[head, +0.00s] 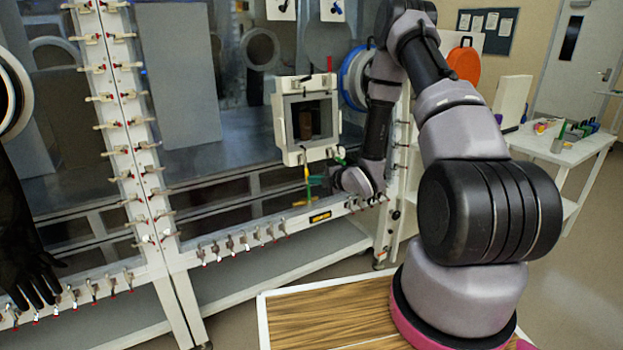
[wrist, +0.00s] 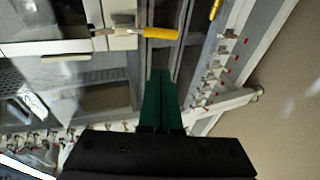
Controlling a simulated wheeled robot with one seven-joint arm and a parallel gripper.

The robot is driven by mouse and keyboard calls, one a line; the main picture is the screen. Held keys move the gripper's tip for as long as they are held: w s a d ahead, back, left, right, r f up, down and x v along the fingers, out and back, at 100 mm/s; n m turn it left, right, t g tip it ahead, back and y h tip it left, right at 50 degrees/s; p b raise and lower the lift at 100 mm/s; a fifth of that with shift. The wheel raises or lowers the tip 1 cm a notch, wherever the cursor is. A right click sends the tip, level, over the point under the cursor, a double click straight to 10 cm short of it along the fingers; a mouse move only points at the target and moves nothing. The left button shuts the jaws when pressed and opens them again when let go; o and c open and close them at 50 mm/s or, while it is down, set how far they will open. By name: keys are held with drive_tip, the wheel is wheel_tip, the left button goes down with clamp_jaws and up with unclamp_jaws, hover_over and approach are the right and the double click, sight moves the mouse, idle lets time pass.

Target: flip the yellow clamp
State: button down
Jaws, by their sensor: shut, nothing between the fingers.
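The yellow clamp (wrist: 160,33) shows in the wrist view at the top middle. Its yellow handle points right, and its metal end is at the edge of a white frame. In the head view a small yellow handle (head: 307,173) hangs under the white-framed box, and I take it to be the same clamp. My gripper (wrist: 159,76) has green fingers, shut together and empty. Their tips are just below the handle in the wrist view, with a gap between them in the picture. In the head view the fingers are too small to make out clearly.
The white-framed box (head: 289,101) stands out from the glovebox front. A lower rail (head: 275,226) carries several red-tipped clamps. A second yellow piece (wrist: 216,9) shows in the wrist view's top right. A blue-rimmed round port (head: 354,77) is behind my arm.

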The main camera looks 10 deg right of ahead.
sight(307, 173)
drive_tip(key=shift+w+d+f, duration=0.1)
drive_tip(key=shift+w+f, duration=0.2)
drive_tip(key=shift+w, duration=0.55)
drive_tip(key=shift+w+a+f, duration=0.1)
drive_tip(key=shift+w+f, duration=0.2)
drive_tip(key=shift+w, duration=0.6)
drive_tip(key=shift+w+d+f, duration=0.1)
drive_tip(key=shift+w+f, duration=0.2)
drive_tip(key=shift+w, duration=0.55)
drive_tip(key=shift+f, duration=0.1)
drive_tip(key=shift+w+f, duration=0.5)
drive_tip(key=shift+f, duration=0.15)
drive_tip(key=shift+r, duration=0.1)
